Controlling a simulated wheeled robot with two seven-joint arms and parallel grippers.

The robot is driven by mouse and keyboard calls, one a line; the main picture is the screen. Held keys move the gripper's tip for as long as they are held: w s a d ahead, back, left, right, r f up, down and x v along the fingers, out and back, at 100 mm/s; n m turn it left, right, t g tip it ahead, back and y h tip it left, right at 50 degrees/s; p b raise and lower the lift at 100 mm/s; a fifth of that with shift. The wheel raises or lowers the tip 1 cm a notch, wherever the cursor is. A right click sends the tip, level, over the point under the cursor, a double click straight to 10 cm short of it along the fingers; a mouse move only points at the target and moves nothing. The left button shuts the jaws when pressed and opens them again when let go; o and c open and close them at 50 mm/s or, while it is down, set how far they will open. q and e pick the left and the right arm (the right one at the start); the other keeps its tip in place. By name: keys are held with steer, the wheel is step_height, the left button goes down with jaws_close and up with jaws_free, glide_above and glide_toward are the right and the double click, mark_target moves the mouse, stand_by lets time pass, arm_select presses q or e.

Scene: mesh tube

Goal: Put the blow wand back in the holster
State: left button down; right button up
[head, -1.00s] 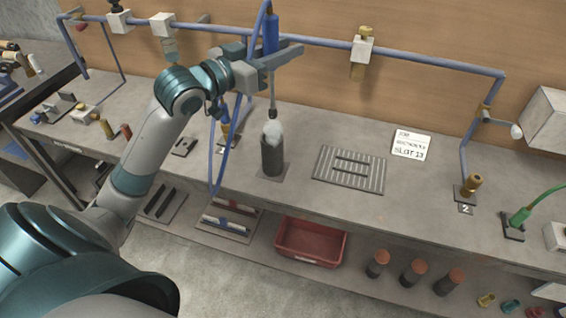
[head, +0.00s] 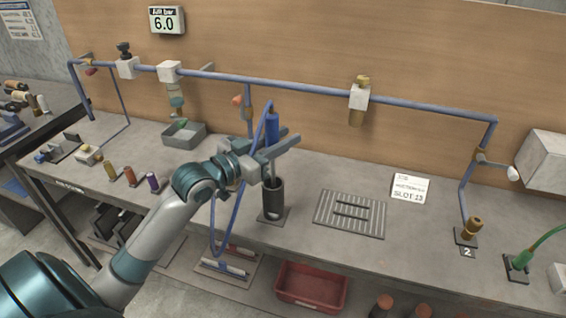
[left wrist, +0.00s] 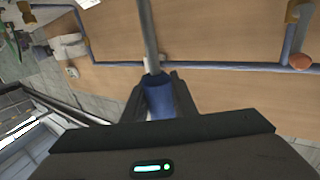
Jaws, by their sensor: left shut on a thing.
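The blow wand (head: 272,124) has a blue handle and a thin metal tube, with a blue hose attached. My left gripper (head: 279,151) is shut on its handle and holds it upright over the bench. The handle also shows between the fingers in the left wrist view (left wrist: 158,97), with the grey tube running up the picture. The holster (head: 272,203) is a dark upright cylinder on a square base, directly below the gripper. The tube's lower end appears at the holster's mouth; how deep it sits is hard to tell. My right gripper is not in view.
A blue air pipe (head: 300,90) with valves runs along the wooden back panel. A slotted grey plate (head: 330,221) and a white card (head: 410,188) lie right of the holster. A grey tray (head: 184,139) stands left. A red bin (head: 310,287) is under the bench.

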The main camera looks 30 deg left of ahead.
arm_select(q)
steer(key=shift+f, duration=1.55)
step_height(320, 180, down, 4)
steer(key=shift+f, duration=0.35)
steer(key=c, duration=1.5)
jaws_free()
steer(key=shift+c, duration=0.2)
steer(key=shift+o, duration=0.5)
